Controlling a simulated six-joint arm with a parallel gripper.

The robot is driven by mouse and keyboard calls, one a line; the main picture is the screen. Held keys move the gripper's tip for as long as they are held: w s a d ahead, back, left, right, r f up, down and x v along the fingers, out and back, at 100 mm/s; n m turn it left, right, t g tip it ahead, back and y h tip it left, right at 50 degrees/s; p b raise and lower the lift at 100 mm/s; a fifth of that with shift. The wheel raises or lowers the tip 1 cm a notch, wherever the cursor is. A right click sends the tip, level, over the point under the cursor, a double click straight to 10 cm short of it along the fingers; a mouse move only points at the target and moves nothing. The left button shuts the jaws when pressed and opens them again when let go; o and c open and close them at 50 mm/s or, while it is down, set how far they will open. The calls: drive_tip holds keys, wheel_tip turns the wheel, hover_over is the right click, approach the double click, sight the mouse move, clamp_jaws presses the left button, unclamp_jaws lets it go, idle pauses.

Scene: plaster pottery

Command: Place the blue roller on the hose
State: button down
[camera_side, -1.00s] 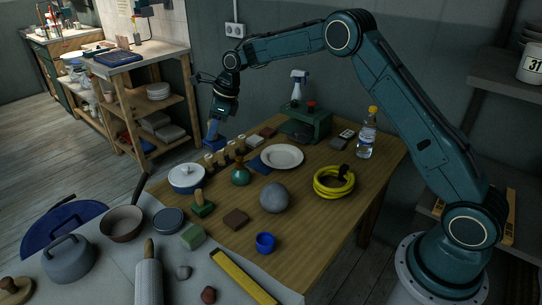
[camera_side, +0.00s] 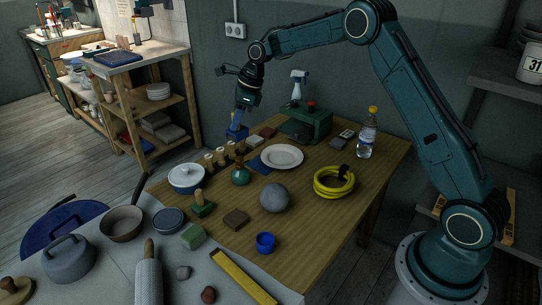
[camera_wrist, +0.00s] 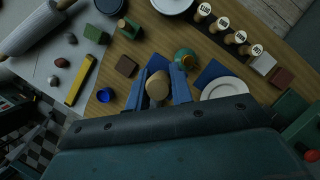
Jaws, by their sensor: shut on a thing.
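My gripper (camera_side: 239,119) is shut on the blue roller (camera_side: 236,133) and holds it in the air above the far left edge of the wooden table. In the wrist view, my two blue fingers (camera_wrist: 158,84) stand on either side of a rounded wooden part, seemingly the roller's handle (camera_wrist: 157,88); its blue part cannot be made out clearly there. The hose (camera_side: 321,189) is a yellow coil lying on the table's right side, well to the right of my gripper and nearer the camera. The hose does not show in the wrist view.
Below the roller are several numbered wooden pegs (camera_wrist: 240,37) in a row. A white plate (camera_side: 282,157), a green flask (camera_side: 240,175) and a grey ball (camera_side: 274,198) lie between my gripper and the hose. A bottle (camera_side: 366,138) and a green machine (camera_side: 306,124) stand behind.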

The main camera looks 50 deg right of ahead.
drive_tip(key=s+d+r, duration=0.3)
drive_tip(key=s+d, duration=0.6)
drive_tip(key=d, duration=0.3)
wheel_tip(320, 180, up, 2)
hover_over(335, 175)
drive_tip(key=shift+f, duration=0.1)
wheel_tip(335, 175, down, 20)
drive_tip(key=shift+w+r, duration=0.1)
